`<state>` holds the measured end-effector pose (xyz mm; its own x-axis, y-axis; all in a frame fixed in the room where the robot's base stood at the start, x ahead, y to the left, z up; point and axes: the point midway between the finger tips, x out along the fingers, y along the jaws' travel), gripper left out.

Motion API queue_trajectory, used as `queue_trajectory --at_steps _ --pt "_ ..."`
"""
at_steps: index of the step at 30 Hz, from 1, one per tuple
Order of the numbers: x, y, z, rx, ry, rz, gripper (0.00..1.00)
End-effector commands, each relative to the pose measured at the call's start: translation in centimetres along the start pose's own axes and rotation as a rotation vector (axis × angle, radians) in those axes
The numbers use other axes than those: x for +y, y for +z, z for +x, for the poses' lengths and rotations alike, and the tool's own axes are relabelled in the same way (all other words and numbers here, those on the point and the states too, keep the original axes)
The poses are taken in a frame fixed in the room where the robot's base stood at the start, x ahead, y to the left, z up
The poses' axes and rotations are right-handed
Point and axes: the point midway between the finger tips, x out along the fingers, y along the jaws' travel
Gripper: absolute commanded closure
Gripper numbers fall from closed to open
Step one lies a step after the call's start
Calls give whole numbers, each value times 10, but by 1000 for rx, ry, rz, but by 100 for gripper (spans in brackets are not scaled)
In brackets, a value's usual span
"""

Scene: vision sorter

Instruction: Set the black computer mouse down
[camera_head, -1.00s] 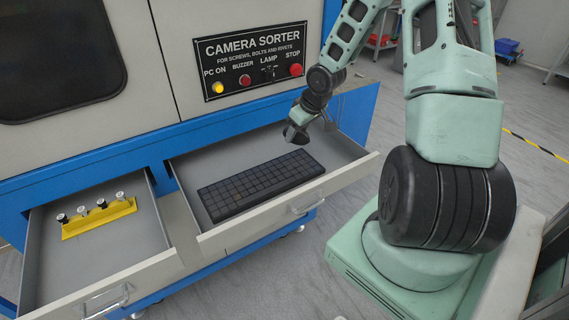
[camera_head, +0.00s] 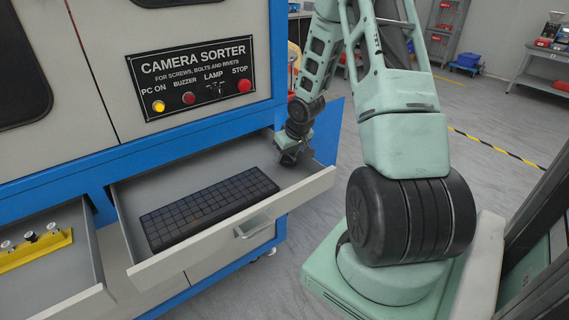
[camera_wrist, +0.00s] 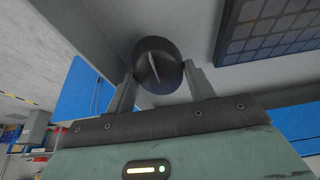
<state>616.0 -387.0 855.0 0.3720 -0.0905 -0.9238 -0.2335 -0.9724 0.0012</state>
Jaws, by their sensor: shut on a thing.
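The black computer mouse (camera_wrist: 158,62) is a dark rounded shape between the two fingers of my gripper (camera_wrist: 160,86) in the wrist view. My gripper is shut on it. In the head view my gripper (camera_head: 290,155) points down at the right end of the open drawer (camera_head: 150,192), to the right of the keyboard. The mouse is small and dark there, and I cannot tell whether it touches the drawer floor.
A black keyboard (camera_head: 210,207) lies in the same drawer, and its edge shows in the wrist view (camera_wrist: 270,30). The drawer's front wall (camera_head: 235,225) is close to my gripper. A second open drawer (camera_head: 75,270) holds a yellow rack (camera_head: 38,252).

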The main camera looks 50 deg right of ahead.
Motion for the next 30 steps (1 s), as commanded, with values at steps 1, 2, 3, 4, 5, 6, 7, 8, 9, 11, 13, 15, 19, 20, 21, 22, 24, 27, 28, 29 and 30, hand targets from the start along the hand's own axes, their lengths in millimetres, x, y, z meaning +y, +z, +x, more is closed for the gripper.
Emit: queue_trajectory --at_steps 1,2,3,4,5,6,7,8,9,11,13,15,19,20,21,22,24,27,28,29,30 --pt "-2 5 10 -4 -2 -2 70" --pt "-1 6 14 -3 -2 -1 70" --pt "-1 8 18 -3 -2 -1 70" --pt "-1 9 21 -3 -1 -1 70" --pt "-1 9 22 -2 -1 -1 70" --pt "-1 9 23 0 -1 -1 70" --pt "0 10 24 0 0 0 70" --pt "0 10 23 0 0 0 70" --pt "0 9 23 1 0 0 70" --pt "0 9 23 0 0 0 70" --pt "0 9 23 0 0 0 70" --pt "0 10 24 0 0 0 70" --pt "0 11 26 0 0 0 38" --pt "0 11 26 -1 0 0 38" --pt "0 11 26 -1 0 0 38" --pt "0 11 26 -1 0 0 38" --pt "0 11 26 -1 0 0 38" --pt "0 10 25 0 0 0 38" --pt "0 10 24 0 0 0 38" --pt "0 9 22 0 0 0 38" --pt "0 9 19 1 0 0 38"
